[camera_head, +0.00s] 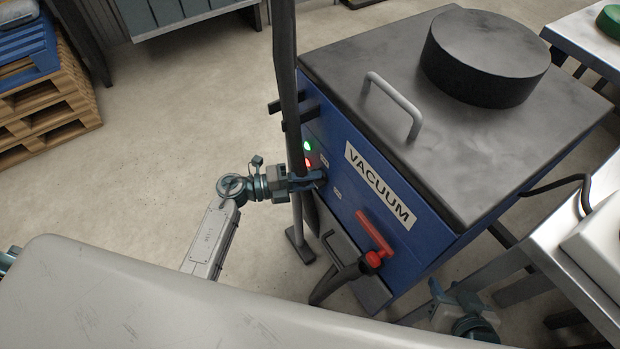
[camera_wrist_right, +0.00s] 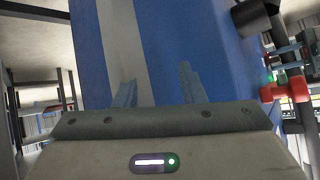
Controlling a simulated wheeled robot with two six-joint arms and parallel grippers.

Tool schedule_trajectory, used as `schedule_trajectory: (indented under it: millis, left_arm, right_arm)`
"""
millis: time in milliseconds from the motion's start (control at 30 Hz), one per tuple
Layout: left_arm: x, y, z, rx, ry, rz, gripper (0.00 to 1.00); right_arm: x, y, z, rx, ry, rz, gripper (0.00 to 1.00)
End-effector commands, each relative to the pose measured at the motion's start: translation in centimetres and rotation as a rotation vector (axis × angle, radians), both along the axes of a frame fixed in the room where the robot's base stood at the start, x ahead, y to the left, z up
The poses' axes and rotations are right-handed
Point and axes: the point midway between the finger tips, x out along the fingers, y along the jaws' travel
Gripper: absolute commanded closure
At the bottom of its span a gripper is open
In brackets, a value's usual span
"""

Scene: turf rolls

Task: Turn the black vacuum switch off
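The blue vacuum unit (camera_head: 343,190) stands at centre right, with a "VACUUM" label (camera_head: 380,185) on its front. A green lamp (camera_head: 308,146) and a red lamp (camera_head: 309,163) glow on the left part of the front panel. My left gripper (camera_head: 318,179) is at the panel just below the lamps. The black switch cannot be made out; the gripper covers that spot. My right gripper is low, below the unit's front; in the right wrist view its two fingers (camera_wrist_right: 157,92) stand apart with nothing seen between them, facing a blue and white surface.
A red lever (camera_head: 375,236) sticks out of the unit's front, right of my left gripper. A dark upright post (camera_head: 287,75) stands beside the unit. Pallets (camera_head: 45,125) are at the far left, a table (camera_head: 570,260) at right. The floor at left is clear.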

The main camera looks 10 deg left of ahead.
Motion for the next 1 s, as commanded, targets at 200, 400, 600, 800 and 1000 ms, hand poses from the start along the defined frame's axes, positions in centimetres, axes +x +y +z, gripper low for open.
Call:
schedule_trajectory:
  millis: [200, 400, 600, 800, 1000]
  left_arm:
    - [0.0, 0.0, 0.0, 0.0, 0.0, 0.0, 1.0]
    - [0.0, 0.0, 0.0, -0.012, 0.012, 0.0, 1.0]
    - [0.0, 0.0, 0.0, -0.067, 0.069, 0.001, 1.0]
    - [0.0, 0.0, 0.0, -0.174, 0.174, 0.001, 1.0]
    - [-0.1, -0.1, -0.1, -0.308, 0.308, 0.001, 1.0]
  right_arm:
    - [0.0, 0.0, 0.0, 0.0, 0.0, 0.0, 0.64]
    - [-0.1, 0.0, 0.1, -0.003, 0.008, 0.001, 0.64]
    - [-0.2, -0.2, 0.4, -0.026, 0.051, 0.013, 0.64]
    - [-0.5, -0.7, 1.0, -0.066, 0.125, 0.028, 0.64]
    - [-1.1, -1.4, 1.7, -0.113, 0.213, 0.038, 0.64]
